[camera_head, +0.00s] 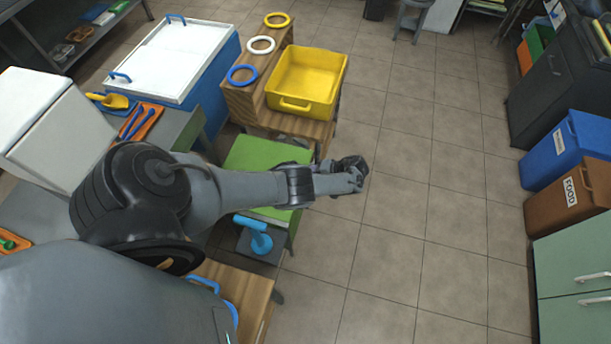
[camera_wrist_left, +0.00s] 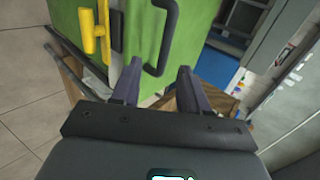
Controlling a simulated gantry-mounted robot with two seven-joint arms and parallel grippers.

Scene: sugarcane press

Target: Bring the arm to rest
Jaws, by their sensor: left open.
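My left arm reaches in from the left across the head view, and its gripper (camera_head: 350,172) hangs over the tiled floor, just right of a green-topped unit (camera_head: 258,152). In the left wrist view the two fingers of the left gripper (camera_wrist_left: 159,68) stand apart with nothing between them. Beyond them is a green box-like unit (camera_wrist_left: 130,25) with a black handle (camera_wrist_left: 166,40) and a yellow lever (camera_wrist_left: 92,32). I cannot tell from these views how far the fingers are from it. My right gripper is not in view.
A blue T-shaped piece (camera_head: 257,238) stands below the forearm. A yellow bin (camera_head: 308,80) and rings, including a white ring (camera_head: 261,44), sit on wooden furniture behind. A blue bin (camera_head: 568,150) and brown food bin (camera_head: 570,198) stand right. Floor (camera_head: 430,200) between is clear.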

